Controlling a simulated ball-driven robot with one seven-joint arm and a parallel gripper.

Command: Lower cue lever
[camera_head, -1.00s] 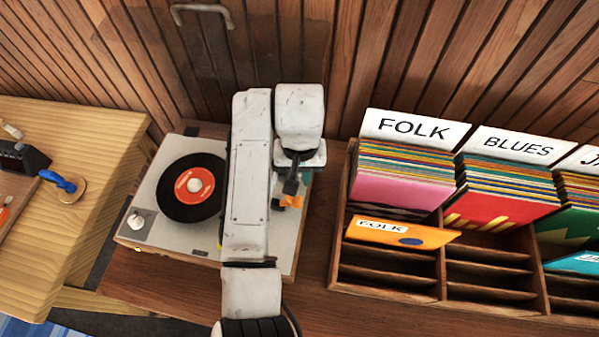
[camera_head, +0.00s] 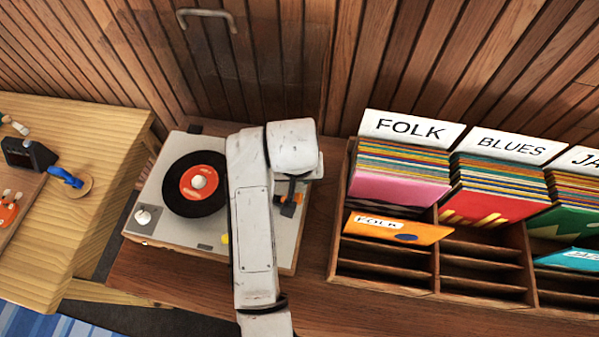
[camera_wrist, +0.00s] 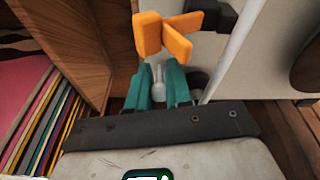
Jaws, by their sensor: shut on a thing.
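The turntable (camera_head: 215,238) has a pale grey deck and carries a black record (camera_head: 186,203) with a red label. My gripper (camera_head: 290,205) is over the right side of the deck, behind my arm, with teal fingers and orange tips. In the wrist view my gripper (camera_wrist: 162,36) has its orange tips close together. A small pale knobbed part, which looks like the cue lever (camera_wrist: 157,78), shows between the teal fingers; the exact contact is not clear. My arm hides the deck's middle and most of the tonearm area.
A wooden record crate (camera_head: 337,250) with FOLK and BLUES dividers stands close on the right. A light wooden table (camera_head: 95,225) is at the left. The slatted wall (camera_head: 385,60) is behind. A dark knob-like part (camera_wrist: 215,15) is beside the orange tips.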

